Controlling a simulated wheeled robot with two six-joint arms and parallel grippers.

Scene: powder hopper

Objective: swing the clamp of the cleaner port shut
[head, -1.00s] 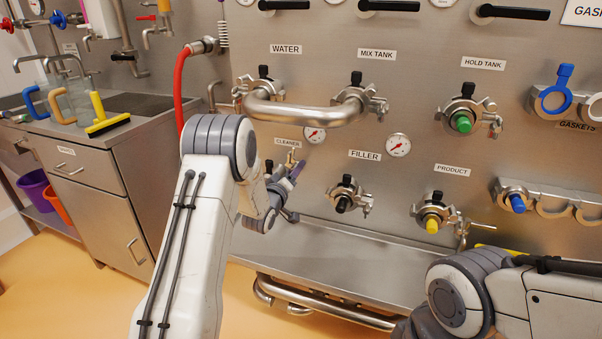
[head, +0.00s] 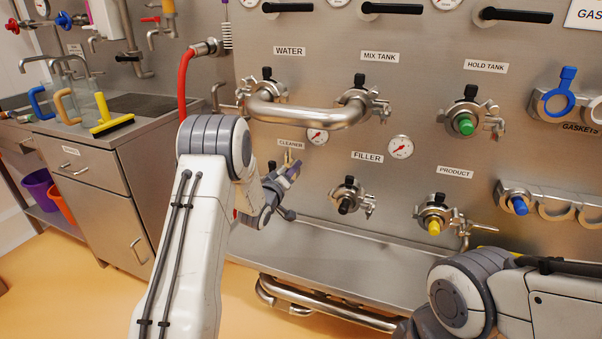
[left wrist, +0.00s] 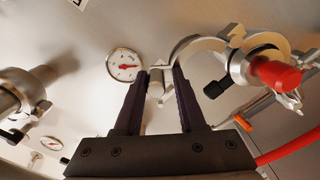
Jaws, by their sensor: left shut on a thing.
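The cleaner port sits under its "CLEANER" label (head: 290,143) in the head view, mostly hidden behind my left arm. In the left wrist view the port carries a red cap (left wrist: 276,73), and its silver clamp (left wrist: 204,46) stands open, with a curved half swung out to the left of the cap. My left gripper (left wrist: 160,76) has its dark fingers on either side of a small metal piece at the end of that clamp half, and is shut on it. The left gripper also shows at the port in the head view (head: 288,172). My right gripper is out of view.
A bent pipe (head: 310,117) joins the water and mix tank ports above. A steel ledge (head: 340,245) runs below. A red hose (head: 185,85) hangs at the left. My right arm is at lower right.

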